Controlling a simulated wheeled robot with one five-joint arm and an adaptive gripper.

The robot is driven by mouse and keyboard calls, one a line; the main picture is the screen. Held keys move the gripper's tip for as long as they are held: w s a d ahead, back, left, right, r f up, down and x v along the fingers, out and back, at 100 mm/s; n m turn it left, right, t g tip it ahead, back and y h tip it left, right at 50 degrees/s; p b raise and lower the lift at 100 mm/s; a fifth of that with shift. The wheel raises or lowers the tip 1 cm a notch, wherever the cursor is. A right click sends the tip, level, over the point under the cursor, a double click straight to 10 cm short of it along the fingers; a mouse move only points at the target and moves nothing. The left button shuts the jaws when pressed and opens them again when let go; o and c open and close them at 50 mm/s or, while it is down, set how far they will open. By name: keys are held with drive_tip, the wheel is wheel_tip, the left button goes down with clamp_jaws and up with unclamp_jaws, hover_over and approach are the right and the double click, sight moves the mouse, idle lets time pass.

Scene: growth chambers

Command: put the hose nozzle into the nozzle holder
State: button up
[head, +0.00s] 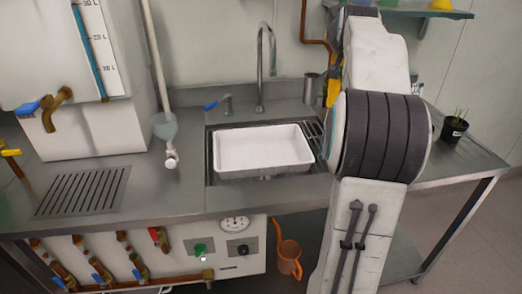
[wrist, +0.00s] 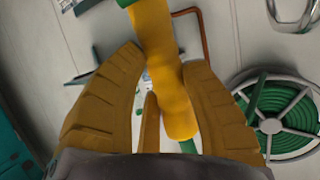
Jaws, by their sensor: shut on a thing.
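In the wrist view, the yellow hose nozzle (wrist: 155,45) with a green end lies between the yellow-brown fingers of my gripper (wrist: 160,62), which is shut on it. The nozzle is held clear of the surfaces behind it. In the head view, my arm hides most of the gripper; only a small yellow patch (head: 333,92) shows at its left edge, and I cannot tell if it is finger or nozzle. A grey metal cup (head: 311,88) stands behind the sink, just left of that patch. It may be the nozzle holder, but I cannot be sure.
A white tub (head: 262,148) sits in the sink under a tall faucet (head: 261,70). A potted plant (head: 454,130) stands at the counter's right. A copper pipe (head: 317,41) runs down the wall. In the wrist view, a green hose reel (wrist: 285,115) is at right.

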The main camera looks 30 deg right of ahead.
drive_tip(key=shift+r+p, duration=2.15)
drive_tip(key=shift+r, duration=0.55)
drive_tip(key=shift+w, duration=0.15)
